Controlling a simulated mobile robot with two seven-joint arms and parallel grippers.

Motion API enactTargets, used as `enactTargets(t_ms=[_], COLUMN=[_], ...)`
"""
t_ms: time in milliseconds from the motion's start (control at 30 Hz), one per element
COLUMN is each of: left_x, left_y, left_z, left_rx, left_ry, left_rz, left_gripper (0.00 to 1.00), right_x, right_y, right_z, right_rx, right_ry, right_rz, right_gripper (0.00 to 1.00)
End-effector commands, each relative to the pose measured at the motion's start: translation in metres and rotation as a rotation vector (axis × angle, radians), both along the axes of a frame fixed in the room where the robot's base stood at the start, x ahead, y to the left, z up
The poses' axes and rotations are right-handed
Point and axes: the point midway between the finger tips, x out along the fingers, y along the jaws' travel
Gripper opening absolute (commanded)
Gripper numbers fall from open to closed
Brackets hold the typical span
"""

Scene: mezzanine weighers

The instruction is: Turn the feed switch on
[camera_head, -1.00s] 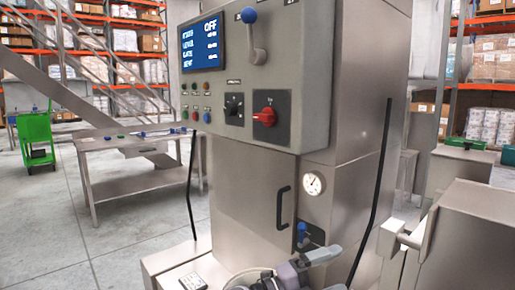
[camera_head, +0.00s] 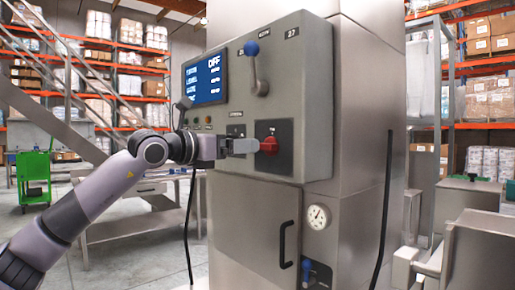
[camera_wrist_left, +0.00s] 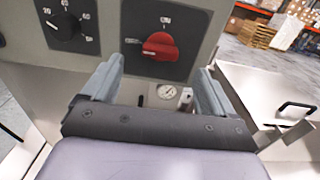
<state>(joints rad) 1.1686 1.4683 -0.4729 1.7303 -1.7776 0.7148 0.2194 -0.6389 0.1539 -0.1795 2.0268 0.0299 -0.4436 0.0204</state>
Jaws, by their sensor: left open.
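A red rotary switch (camera_head: 269,145) sits on a dark square plate on the front of the grey control panel. It also shows in the left wrist view (camera_wrist_left: 160,46), its handle lying roughly sideways, with a small label above it. I cannot read for certain which control is labelled feed. The display (camera_head: 205,76) reads OFF at its top right. My left gripper (camera_head: 248,146) is level with the red switch, its fingers pointing at it. In the left wrist view the gripper (camera_wrist_left: 158,88) is open and empty, its fingers spread with the switch ahead between them. My right gripper is not in view.
A blue-knobbed lever (camera_head: 256,65) stands out above the switch. A dial (camera_wrist_left: 66,24) is left of it. Below are a door handle (camera_head: 284,244) and a pressure gauge (camera_head: 318,216). A steel table (camera_head: 130,230) stands behind my left arm.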

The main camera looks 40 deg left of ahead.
Motion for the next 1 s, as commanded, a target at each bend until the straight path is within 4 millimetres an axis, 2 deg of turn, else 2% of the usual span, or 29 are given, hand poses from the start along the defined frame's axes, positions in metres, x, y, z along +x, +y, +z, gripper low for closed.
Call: enactTargets(t_ms=[200, 500, 867, 900, 967, 1000], left_x=[0.027, 0.062, 0.068, 0.068, 0.068, 0.068], left_y=[-0.004, -0.007, -0.007, -0.007, -0.007, -0.007], left_z=[0.003, 0.002, -0.001, -0.001, -0.001, -0.001], left_rx=[-0.004, -0.003, -0.001, -0.001, -0.001, -0.001], left_ry=[0.001, 0.0, 0.001, 0.001, 0.001, 0.001], left_rz=[-0.005, -0.005, -0.003, -0.003, -0.004, -0.004], left_gripper=[0.87, 0.87, 0.87, 0.81, 0.61, 0.48], right_x=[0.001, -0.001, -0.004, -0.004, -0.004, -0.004], right_y=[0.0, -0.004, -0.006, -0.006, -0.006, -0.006], right_z=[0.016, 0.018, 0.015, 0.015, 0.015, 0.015], right_rx=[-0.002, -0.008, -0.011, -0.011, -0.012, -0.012], right_ry=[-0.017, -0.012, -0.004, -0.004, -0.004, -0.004], right_rz=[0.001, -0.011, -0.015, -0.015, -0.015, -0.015], right_gripper=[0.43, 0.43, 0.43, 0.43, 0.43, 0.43])
